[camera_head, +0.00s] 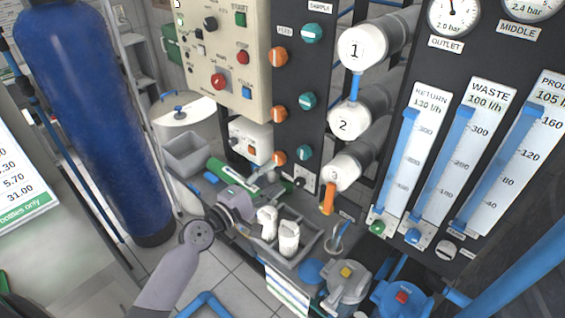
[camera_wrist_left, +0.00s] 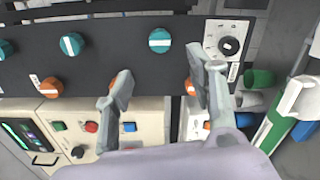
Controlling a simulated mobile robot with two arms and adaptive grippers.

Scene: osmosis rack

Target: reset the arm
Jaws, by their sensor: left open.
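My left arm comes in from the bottom left of the head view, and its left gripper (camera_head: 262,187) is low in front of the valve panel (camera_head: 290,75). In the left wrist view the two grey fingers of the gripper (camera_wrist_left: 163,84) are wide apart with nothing between them. Behind the fingers is the black panel with teal knobs (camera_wrist_left: 160,40) and orange knobs (camera_wrist_left: 50,87). Each finger partly overlaps an orange knob; I cannot tell whether they touch. My right gripper is not in view.
Two white bottles (camera_head: 289,237) stand in a grey tray (camera_head: 310,246) close to the gripper. A green-and-white object (camera_head: 227,173) lies beside it. White numbered housings (camera_head: 362,47) and flow meters (camera_head: 400,150) are to the right. A large blue tank (camera_head: 85,110) stands left.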

